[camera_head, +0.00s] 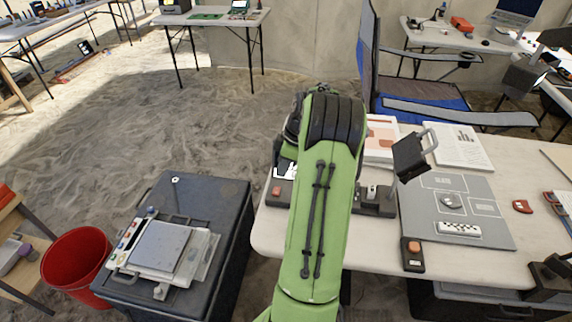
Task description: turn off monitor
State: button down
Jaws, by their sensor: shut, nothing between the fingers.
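A lit screen (518,8), which looks like a monitor or laptop, stands on the far table at the upper right. A dark panel with a white pattern (285,170) shows at the left edge of the near table, mostly hidden by my arm; I cannot tell if it is a screen. A dark block with a red button (277,191) sits just in front of it. Another block with an orange button (413,250) lies at the near table's front edge. My green arm reaches over the near table, and my gripper is hidden behind it.
A dark case (215,215) and red bucket (75,265) are left. Sandy floor is open farther back.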

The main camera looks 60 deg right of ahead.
aim_at(277, 192)
jog(key=x, duration=0.2)
jog(key=b+x, duration=0.1)
jog(key=x, duration=0.1)
jog(key=s+b+x, duration=0.1)
jog(key=x, duration=0.2)
jog(key=shift+f, duration=0.4)
jog(key=shift+s+a+f+b, duration=0.1)
jog(key=shift+a+f+b, duration=0.15)
jog(key=shift+f+b, duration=0.2)
jog(key=shift+d+r+p, duration=0.25)
jog(key=shift+d+p, duration=0.1)
jog(key=shift+p, duration=0.2)
jog(key=shift+w+d, duration=0.3)
jog(key=shift+d, duration=0.1)
